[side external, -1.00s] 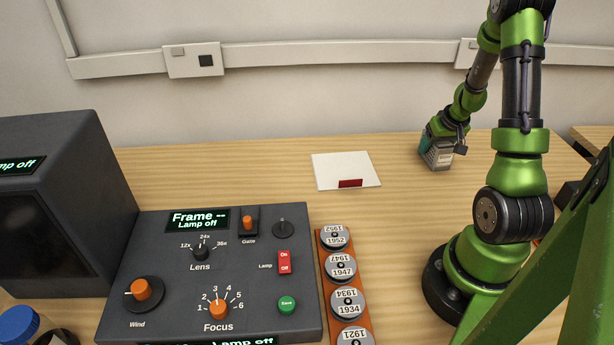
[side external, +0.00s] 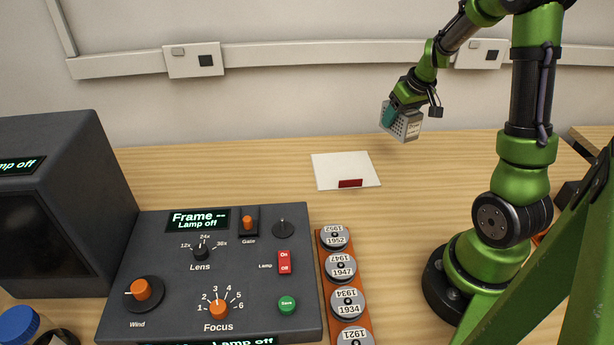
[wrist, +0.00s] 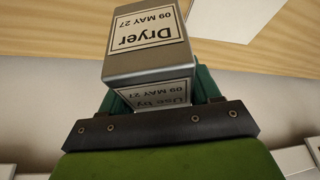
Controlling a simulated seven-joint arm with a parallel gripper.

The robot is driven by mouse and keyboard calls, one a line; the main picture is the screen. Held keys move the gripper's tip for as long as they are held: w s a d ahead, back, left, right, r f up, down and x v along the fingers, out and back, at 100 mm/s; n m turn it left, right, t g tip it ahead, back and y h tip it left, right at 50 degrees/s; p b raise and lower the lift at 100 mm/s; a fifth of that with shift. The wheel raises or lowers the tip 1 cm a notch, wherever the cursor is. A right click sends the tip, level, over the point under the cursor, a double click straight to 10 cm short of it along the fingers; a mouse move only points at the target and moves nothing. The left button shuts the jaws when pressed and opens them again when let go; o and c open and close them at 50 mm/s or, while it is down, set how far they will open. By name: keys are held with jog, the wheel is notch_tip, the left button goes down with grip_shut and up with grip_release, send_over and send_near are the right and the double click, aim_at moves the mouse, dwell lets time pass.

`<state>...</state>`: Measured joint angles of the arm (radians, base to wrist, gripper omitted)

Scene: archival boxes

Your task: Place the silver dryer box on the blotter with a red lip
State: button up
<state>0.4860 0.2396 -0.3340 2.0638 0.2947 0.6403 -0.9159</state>
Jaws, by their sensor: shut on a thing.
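The silver dryer box (side external: 402,121) is held in my gripper (side external: 396,110), raised above the back of the table and tilted. It has a perforated face in the side view. In the wrist view the box (wrist: 147,62) shows labels reading "Dryer", "09 MAY 27" and "Use by", between the teal jaws of my gripper (wrist: 160,95). The white blotter with a red lip (side external: 340,165) lies flat on the table, to the left of and lower than the box. Its top is bare. A corner of the blotter also shows in the wrist view (wrist: 235,15).
A dark control panel (side external: 260,270) with knobs and a dark monitor (side external: 50,200) stand at the left. An orange rack of labelled round cans (side external: 324,285) is in front of the blotter. The wooden table (side external: 430,190) is clear around the blotter.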

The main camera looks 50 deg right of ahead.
jog(key=w+a+n+y, duration=0.2)
jog(key=w+a+n, duration=0.2)
jog(key=w+a, duration=0.6)
send_over(336, 165)
jog(key=s, duration=0.2)
jog(key=shift+n, duration=0.3)
jog(key=shift+f, duration=4.3)
jog(key=shift+f, duration=0.15)
jog(key=o, duration=1.3)
jog(key=shift+c, duration=0.2)
jog(key=v, duration=1.2)
jog(key=s+a+r+m+t, duration=0.1)
jog(key=s+a+r, duration=0.2)
jog(key=a, duration=0.3)
jog(key=s+a+r+m+t+y, duration=0.1)
jog(key=s+a+r, duration=0.3)
jog(key=s+a, duration=0.1)
jog(key=s+a+r+m+t, duration=0.1)
jog(key=s+a+r+m, duration=0.1)
jog(key=a, duration=0.5)
jog(key=shift+s+a+r+y, duration=0.25)
jog(key=shift+s+r+y, duration=0.05)
jog(key=shift+s+r, duration=0.65)
